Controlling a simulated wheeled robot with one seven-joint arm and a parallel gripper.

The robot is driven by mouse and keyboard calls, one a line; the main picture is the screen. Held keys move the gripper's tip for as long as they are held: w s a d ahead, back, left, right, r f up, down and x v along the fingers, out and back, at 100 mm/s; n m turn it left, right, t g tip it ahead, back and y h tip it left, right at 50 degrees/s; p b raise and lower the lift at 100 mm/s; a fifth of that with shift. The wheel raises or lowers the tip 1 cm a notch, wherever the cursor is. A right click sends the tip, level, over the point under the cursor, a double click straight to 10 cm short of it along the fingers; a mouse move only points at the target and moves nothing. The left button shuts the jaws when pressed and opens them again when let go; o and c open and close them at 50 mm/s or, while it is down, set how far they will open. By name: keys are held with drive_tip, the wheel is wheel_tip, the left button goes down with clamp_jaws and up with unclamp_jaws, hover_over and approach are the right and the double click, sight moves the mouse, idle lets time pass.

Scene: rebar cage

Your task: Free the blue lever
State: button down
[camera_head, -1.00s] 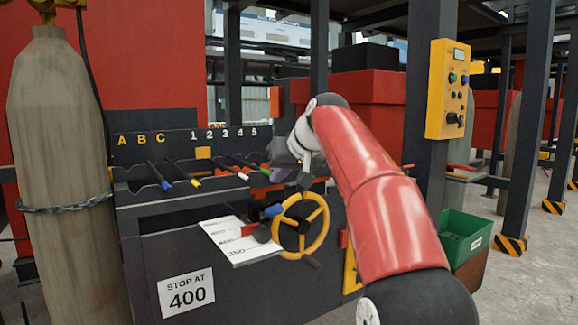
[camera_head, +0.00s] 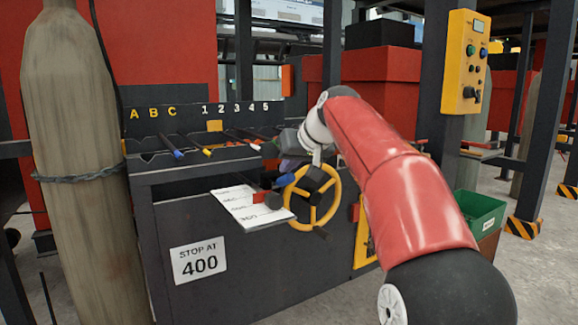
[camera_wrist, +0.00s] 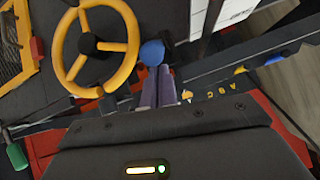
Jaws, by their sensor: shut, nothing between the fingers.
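The blue lever's round knob (camera_head: 285,180) sits at the upper left of the yellow handwheel (camera_head: 313,196). In the wrist view the blue knob (camera_wrist: 152,53) is just ahead of my fingertips, beside the yellow wheel (camera_wrist: 97,45). Its stem is mostly hidden, so I cannot tell what holds it. My gripper (camera_head: 289,166) is shut and empty, right above the knob in the head view. In the wrist view my gripper (camera_wrist: 158,72) shows two purple-grey fingers together. I cannot tell whether they touch the knob.
A white scale sheet (camera_head: 235,205) with a red pointer (camera_head: 262,196) lies left of the wheel. A rack panel (camera_head: 185,122) marked A B C and 1 to 5 stands behind, with several coloured-tip rods. A "STOP AT 400" sign (camera_head: 198,262) is on the front. A gas cylinder (camera_head: 80,170) stands left.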

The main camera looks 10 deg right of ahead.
drive_tip(key=shift+s+f+t+b, duration=0.15)
drive_tip(key=shift+f+t+b, duration=0.15)
drive_tip(key=shift+b, duration=0.45)
